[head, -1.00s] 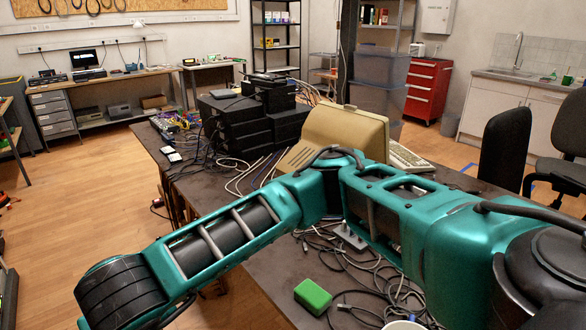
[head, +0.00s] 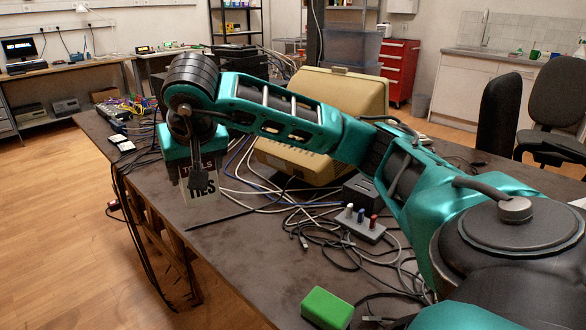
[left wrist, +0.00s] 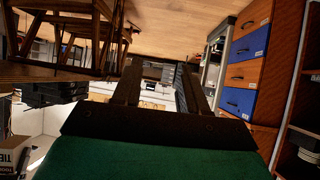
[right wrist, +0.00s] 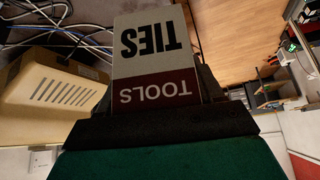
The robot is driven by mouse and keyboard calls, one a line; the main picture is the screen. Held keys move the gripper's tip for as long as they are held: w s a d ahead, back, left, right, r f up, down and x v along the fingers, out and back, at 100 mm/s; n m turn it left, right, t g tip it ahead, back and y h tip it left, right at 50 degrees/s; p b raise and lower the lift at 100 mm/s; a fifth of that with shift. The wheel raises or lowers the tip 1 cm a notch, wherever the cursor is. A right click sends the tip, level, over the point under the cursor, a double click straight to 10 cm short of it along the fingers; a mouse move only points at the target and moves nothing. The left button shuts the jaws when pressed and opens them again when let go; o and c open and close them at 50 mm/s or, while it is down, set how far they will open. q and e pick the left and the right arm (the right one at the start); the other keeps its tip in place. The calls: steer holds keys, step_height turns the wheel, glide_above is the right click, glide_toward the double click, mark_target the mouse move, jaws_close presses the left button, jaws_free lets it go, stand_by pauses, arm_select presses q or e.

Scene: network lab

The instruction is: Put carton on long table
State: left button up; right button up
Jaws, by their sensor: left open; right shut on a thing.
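The carton (head: 203,192) is a small box lettered TOOLS and TIES, pale with a dark red band. My right gripper (head: 200,172) is shut on it, pointing down, and holds it over the left edge area of the long table (head: 262,265). The carton also fills the middle of the right wrist view (right wrist: 154,58). I cannot tell the exact gap between carton and tabletop. My left gripper (left wrist: 162,85) shows only in the left wrist view, open and empty.
The dark tabletop is bare at front left. A beige monitor (head: 325,112), loose cables and a switch box (head: 360,222) lie right of the carton. A green block (head: 327,308) lies at the front. Wooden floor (head: 65,200) is left of the table.

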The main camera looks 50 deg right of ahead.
steer(key=s+d+m+b, duration=0.1)
steer(key=s+d+b, duration=0.15)
steer(key=d, duration=0.55)
steer(key=shift+h, duration=0.3)
steer(key=f+b, duration=0.2)
steer(key=f, duration=0.5)
steer(key=f+b, duration=0.3)
steer(key=f, duration=0.5)
steer(key=shift+w+d+f+b, duration=0.15)
steer(key=shift+w+f+b, duration=0.05)
steer(key=shift+b, duration=0.1)
step_height(320, 180, down, 4)
steer(key=shift+r+b, duration=0.1)
steer(key=shift+b, duration=0.5)
arm_select(q)
step_height(320, 180, down, 7)
steer(key=d, duration=0.2)
steer(key=shift+w+h, duration=0.3)
steer(key=shift+w, duration=0.15)
steer(key=shift+f, duration=0.15)
arm_select(e)
steer(key=o, duration=0.7)
steer(key=shift+f, duration=0.2)
steer(key=o, duration=0.5)
